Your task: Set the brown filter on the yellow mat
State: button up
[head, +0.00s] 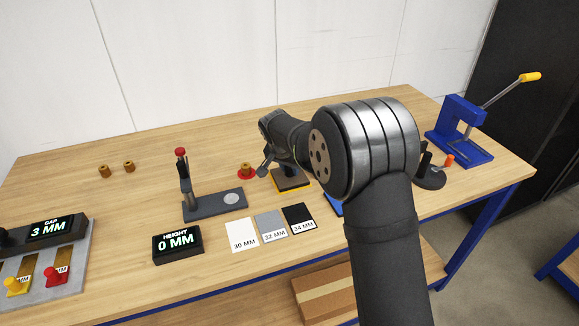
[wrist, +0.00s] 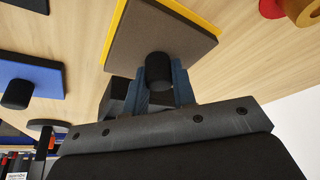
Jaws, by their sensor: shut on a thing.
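The brown filter (wrist: 150,35) is a flat square plate with a black knob (wrist: 158,70). My gripper (wrist: 161,88) is shut on that knob in the wrist view. The yellow mat (wrist: 112,30) shows as a strip along two edges of the filter, which covers most of it. In the head view the brown filter (head: 288,179) is over the yellow mat (head: 292,189), below my wrist, and the fingertips are mostly hidden. The plate looks nearly flat on the mat; I cannot tell whether it fully touches.
A brass part on a red disc (head: 246,170) is left of the yellow mat. Sample cards (head: 270,227) lie in front. A blue press (head: 461,130) stands at right.

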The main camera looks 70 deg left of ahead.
jog(key=o, duration=1.1)
jog(key=shift+f, duration=0.1)
jog(key=v, duration=1.7)
jog(key=shift+d+r, duration=0.1)
jog(key=shift+r, duration=0.15)
jog(key=shift+f, duration=0.1)
jog(key=x, duration=1.7)
jog(key=shift+f, duration=0.15)
jog(key=shift+r, duration=0.2)
